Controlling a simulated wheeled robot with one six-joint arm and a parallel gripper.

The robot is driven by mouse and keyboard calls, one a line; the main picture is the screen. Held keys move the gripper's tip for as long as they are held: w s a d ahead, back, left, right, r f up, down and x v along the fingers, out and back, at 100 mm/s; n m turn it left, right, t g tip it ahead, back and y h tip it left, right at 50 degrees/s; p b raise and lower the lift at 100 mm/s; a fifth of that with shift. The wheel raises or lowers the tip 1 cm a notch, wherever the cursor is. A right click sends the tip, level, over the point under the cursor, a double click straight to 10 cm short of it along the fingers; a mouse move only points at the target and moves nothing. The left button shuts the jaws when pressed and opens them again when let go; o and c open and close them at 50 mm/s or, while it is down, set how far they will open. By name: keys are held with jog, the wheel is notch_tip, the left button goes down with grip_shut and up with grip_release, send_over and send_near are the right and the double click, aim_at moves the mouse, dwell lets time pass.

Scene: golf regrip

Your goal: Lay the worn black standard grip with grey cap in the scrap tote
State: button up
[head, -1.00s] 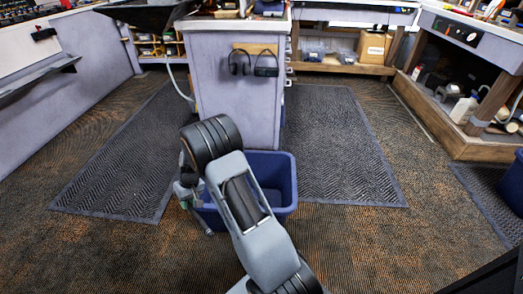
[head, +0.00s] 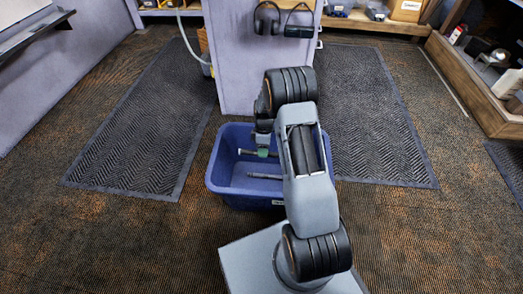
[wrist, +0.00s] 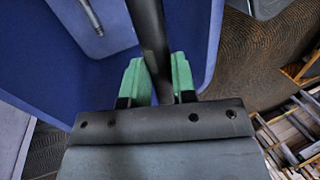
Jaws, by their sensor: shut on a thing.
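My gripper (head: 264,153) is over the blue scrap tote (head: 222,176), on the tote's right side in the head view. Its green fingers, also in the wrist view (wrist: 158,80), are shut on a long black grip (wrist: 150,30). In the head view the held grip (head: 246,152) shows as a short dark piece left of the fingers, apparently above the tote floor. Its grey cap cannot be made out. The tote's blue wall (wrist: 203,30) fills much of the wrist view.
A dark slender piece (head: 264,176) lies on the tote floor; a greyish one (wrist: 90,14) shows in the wrist view. A pale cabinet (head: 235,70) with hanging headphones (head: 266,18) stands behind the tote. Dark mats (head: 140,130) lie on either side, with open carpet around.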

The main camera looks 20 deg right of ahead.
notch_tip(320, 180, down, 18)
jog(key=b, duration=0.9)
jog(key=shift+b, duration=0.35)
jog(key=o, duration=1)
jog(key=shift+c, duration=0.2)
jog(key=p+v, duration=0.5)
jog(key=v, duration=0.9)
jog(key=shift+p, duration=0.35)
